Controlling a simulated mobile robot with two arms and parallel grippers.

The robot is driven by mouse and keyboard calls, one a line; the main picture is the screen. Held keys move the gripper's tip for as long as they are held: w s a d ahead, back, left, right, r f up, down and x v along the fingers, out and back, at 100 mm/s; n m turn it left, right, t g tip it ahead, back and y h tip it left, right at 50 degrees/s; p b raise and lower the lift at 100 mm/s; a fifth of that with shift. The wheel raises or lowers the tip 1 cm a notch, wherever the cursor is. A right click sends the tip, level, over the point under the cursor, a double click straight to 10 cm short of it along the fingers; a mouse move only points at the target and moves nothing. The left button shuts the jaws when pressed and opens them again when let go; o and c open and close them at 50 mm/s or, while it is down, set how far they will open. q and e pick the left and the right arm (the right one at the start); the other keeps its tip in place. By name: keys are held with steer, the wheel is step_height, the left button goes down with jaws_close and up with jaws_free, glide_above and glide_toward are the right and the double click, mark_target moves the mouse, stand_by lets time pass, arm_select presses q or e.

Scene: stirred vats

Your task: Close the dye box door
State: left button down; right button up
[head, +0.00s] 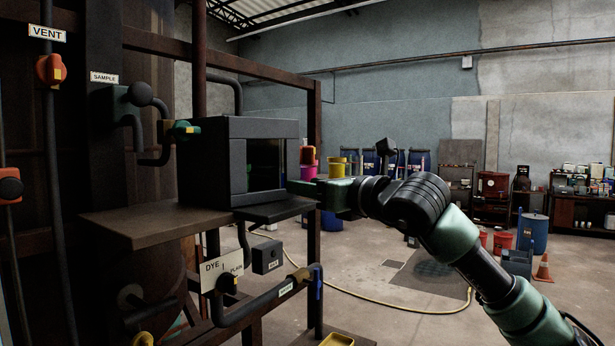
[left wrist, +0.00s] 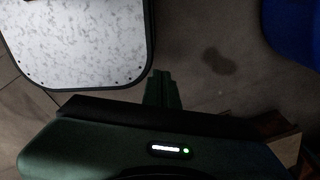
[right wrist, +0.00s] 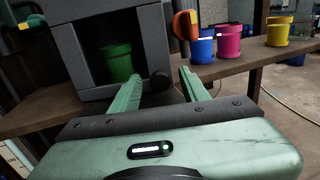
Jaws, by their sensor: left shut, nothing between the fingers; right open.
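The dye box (head: 212,165) is a dark grey box on a brown shelf, with its front opening uncovered. In the right wrist view the box frame (right wrist: 155,40) surrounds a green cup (right wrist: 117,62). A dark round knob (right wrist: 158,81) shows between and beyond my right fingers. My right gripper (head: 298,187) is open in front of the box, above the panel; it shows in the right wrist view (right wrist: 163,82). My left gripper (left wrist: 163,82) is shut and empty, outside the head view.
Blue (right wrist: 202,50), magenta (right wrist: 229,42) and yellow (right wrist: 279,31) cups stand along the shelf. An orange handle (right wrist: 186,25) is near the box. A pipe (head: 265,300) runs below the shelf. A yellow hose (head: 400,309) crosses the open floor.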

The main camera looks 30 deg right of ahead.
steer(key=shift+w+a+f, duration=0.1)
steer(key=shift+w, duration=0.6)
steer(key=shift+s, duration=0.3)
jaws_close()
arm_select(q)
steer(key=shift+w+d+r, duration=0.15)
steer(key=shift+w+d, duration=0.1)
steer(key=shift+w, duration=0.6)
steer(key=shift+s+a, duration=0.15)
steer(key=shift+s, duration=0.1)
